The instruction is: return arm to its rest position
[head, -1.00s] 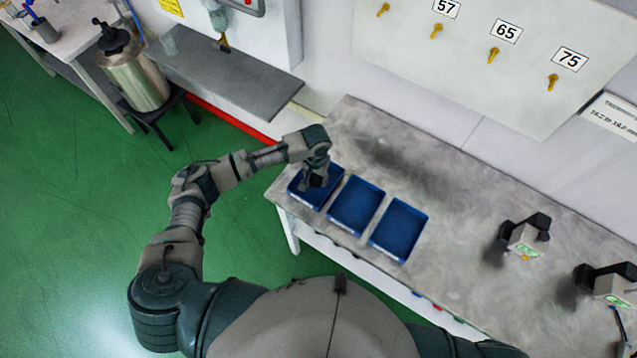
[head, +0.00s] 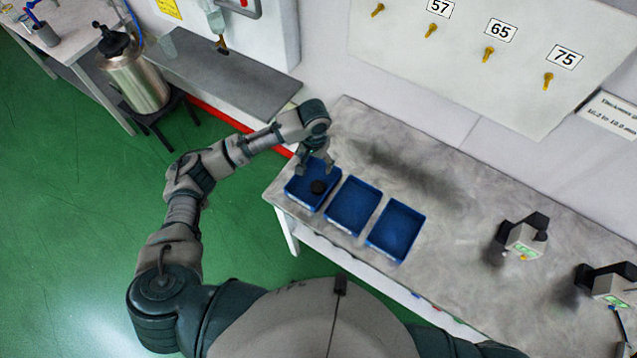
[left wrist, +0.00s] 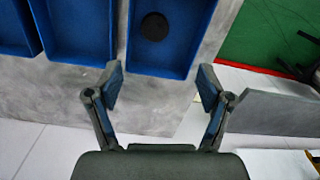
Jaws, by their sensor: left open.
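My left gripper (head: 315,167) is open and empty, above the back edge of the leftmost blue tray (head: 295,196). In the left wrist view, my left gripper (left wrist: 158,88) has its two fingers spread apart with nothing between them. A round black piece (head: 318,187) lies inside the leftmost tray, apart from the fingers. The black piece also shows in the left wrist view (left wrist: 155,26). My right gripper is not in view.
Two more blue trays, a middle one (head: 352,207) and a right one (head: 396,231), stand empty on the grey table (head: 450,190). Two small devices (head: 524,237) (head: 606,284) stand at the right. A grey shelf (head: 225,75) and a metal canister (head: 135,80) are at the upper left.

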